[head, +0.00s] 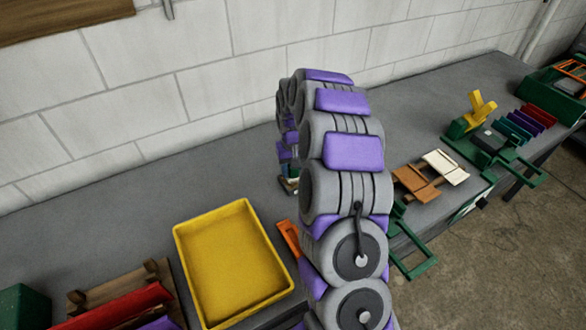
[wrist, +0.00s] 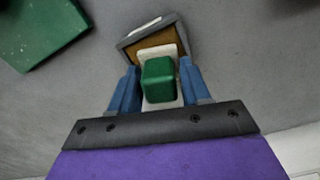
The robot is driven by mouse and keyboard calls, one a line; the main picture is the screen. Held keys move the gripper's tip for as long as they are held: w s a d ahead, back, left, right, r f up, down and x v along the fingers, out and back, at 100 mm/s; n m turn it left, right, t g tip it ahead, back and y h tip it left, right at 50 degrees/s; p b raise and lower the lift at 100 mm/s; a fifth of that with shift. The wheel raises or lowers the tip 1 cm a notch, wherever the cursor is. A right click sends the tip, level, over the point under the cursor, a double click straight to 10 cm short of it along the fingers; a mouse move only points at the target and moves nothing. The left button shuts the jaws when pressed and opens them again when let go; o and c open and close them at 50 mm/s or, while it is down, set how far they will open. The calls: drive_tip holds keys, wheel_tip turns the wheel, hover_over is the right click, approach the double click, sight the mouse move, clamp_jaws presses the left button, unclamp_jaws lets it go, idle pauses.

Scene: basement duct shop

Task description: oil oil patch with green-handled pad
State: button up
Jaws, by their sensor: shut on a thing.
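My gripper (wrist: 158,72) shows in the wrist view with its two blue fingers on either side of a green block-shaped handle (wrist: 159,84), and it is shut on it. A pale pad base (wrist: 172,103) shows around the handle. Just past the pad is a small grey-rimmed thing with a brown inner face (wrist: 136,60); the pad overlaps it in the picture, and I cannot tell whether they touch. In the head view my arm hides most of the gripper and the pad. I cannot make out the oil patch for certain.
A yellow tray (head: 182,256) stands empty at the front left, beside a wooden rack (head: 100,290) with red and purple pieces. Brown and cream pads (head: 445,167) and a green rack (head: 470,158) lie to the right. A green piece (wrist: 40,35) lies nearby in the wrist view.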

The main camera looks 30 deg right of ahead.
drive_tip(key=shift+f, duration=0.55)
idle(2.0)
drive_tip(key=shift+r+p, duration=1.65)
drive_tip(key=shift+r, duration=1.95)
drive_tip(key=shift+f, duration=0.1)
